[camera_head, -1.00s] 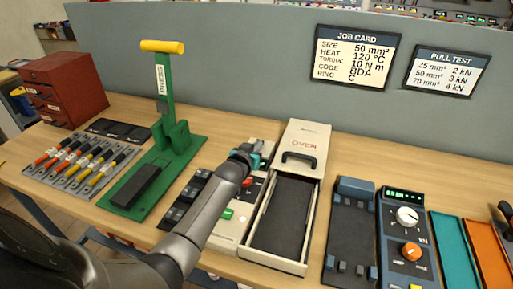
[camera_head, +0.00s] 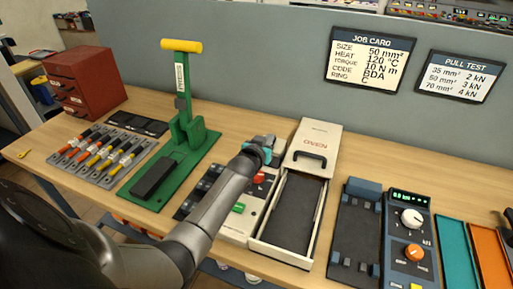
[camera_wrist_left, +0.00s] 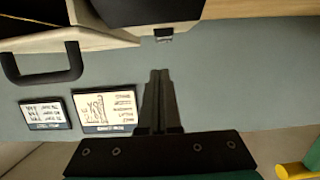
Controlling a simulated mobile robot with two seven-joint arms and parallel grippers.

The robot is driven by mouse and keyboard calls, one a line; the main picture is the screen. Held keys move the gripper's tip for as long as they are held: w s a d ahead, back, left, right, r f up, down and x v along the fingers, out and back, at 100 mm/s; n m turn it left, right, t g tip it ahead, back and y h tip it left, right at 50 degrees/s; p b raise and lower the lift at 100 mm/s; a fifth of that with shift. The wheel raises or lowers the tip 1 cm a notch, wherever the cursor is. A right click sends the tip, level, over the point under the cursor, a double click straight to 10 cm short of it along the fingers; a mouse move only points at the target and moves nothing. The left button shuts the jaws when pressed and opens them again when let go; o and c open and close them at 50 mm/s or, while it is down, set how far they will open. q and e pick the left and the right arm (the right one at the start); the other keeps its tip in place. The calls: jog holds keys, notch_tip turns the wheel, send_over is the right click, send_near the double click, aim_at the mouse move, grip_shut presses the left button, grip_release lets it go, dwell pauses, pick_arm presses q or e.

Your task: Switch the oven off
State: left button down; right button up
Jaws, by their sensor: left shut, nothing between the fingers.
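The cream oven (camera_head: 316,137) stands at the back of the bench, with its black handle (camera_head: 310,158) on the front and a long dark-floored tray (camera_head: 292,214) running out towards me. A control panel (camera_head: 232,227) beside the tray on its left carries a red button (camera_head: 258,178) and a green button (camera_head: 238,208). My left gripper (camera_head: 268,146) is above the far end of this panel, just behind the red button. In the left wrist view the fingers (camera_wrist_left: 160,76) are shut and empty, and the handle (camera_wrist_left: 42,72) shows to the left. My forearm covers part of the panel. The right gripper is out of view.
A green press (camera_head: 178,145) with a yellow-topped lever stands left of the panel. A dark fixture (camera_head: 353,240) and a blue dial unit (camera_head: 410,240) stand right of the tray. The grey wall (camera_head: 260,75) with a job card (camera_head: 371,60) rises behind the bench.

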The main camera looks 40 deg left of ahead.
pick_arm(q)
jog(key=v, duration=0.3)
jog(key=p+v, duration=0.1)
jog(key=v, duration=0.6)
jog(key=shift+s+a+f+p, duration=0.1)
jog(key=shift+f+p, duration=0.25)
jog(key=shift+p, duration=0.05)
